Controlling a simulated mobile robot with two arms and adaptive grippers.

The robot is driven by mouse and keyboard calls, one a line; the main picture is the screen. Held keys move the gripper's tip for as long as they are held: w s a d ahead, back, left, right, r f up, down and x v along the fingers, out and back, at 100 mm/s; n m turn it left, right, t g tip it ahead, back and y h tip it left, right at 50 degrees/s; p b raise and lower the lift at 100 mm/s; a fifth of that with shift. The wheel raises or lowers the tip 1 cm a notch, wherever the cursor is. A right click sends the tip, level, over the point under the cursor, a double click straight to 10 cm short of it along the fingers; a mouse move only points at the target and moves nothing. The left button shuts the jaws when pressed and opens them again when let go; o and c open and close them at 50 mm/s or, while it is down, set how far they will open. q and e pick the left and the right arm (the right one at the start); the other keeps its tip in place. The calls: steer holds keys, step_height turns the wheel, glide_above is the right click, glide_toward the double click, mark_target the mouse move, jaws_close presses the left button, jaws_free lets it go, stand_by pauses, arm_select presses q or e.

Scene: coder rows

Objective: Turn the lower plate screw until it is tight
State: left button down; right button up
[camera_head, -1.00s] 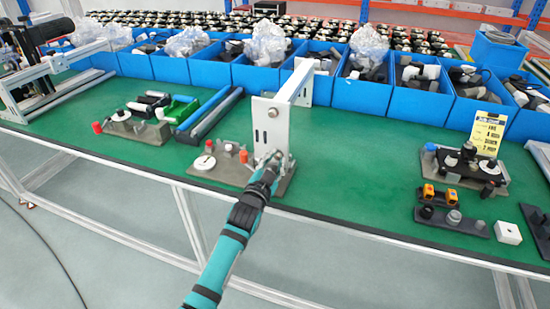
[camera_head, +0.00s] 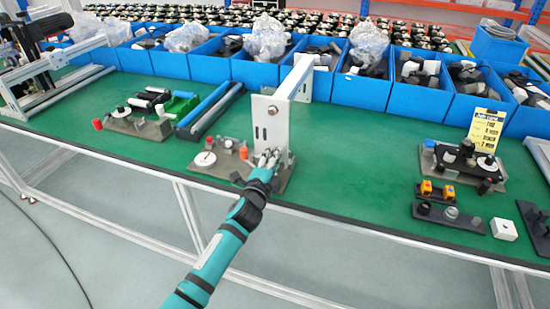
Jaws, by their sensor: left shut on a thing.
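A white upright plate (camera_head: 271,119) stands on a grey-brown fixture base (camera_head: 218,166) at the front edge of the green table. My left gripper (camera_head: 266,160) is at the lower part of the plate's near face. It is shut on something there. The lower plate screw itself is hidden behind the fingers, so I cannot see how far in it sits. A white round knob (camera_head: 205,159) and an orange-red peg (camera_head: 243,152) stand on the base left of the gripper. My right gripper is not in view.
Another fixture (camera_head: 139,122) with a red peg stands to the left, beside blue and grey rollers (camera_head: 209,108). Fixtures with black knobs (camera_head: 465,160) stand at the right. Blue bins (camera_head: 359,91) line the back. The green table (camera_head: 360,150) is clear right of the plate.

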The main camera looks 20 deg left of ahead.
arm_select(q)
steer(key=shift+f+m, duration=0.2)
steer(key=shift+m, duration=1)
steer(key=c, duration=1.2)
jaws_free()
steer(key=shift+s+r, duration=0.1)
steer(key=shift+r, duration=0.05)
steer(key=shift+o, duration=0.2)
steer(key=s, duration=1.2)
steer(key=shift+a, duration=0.15)
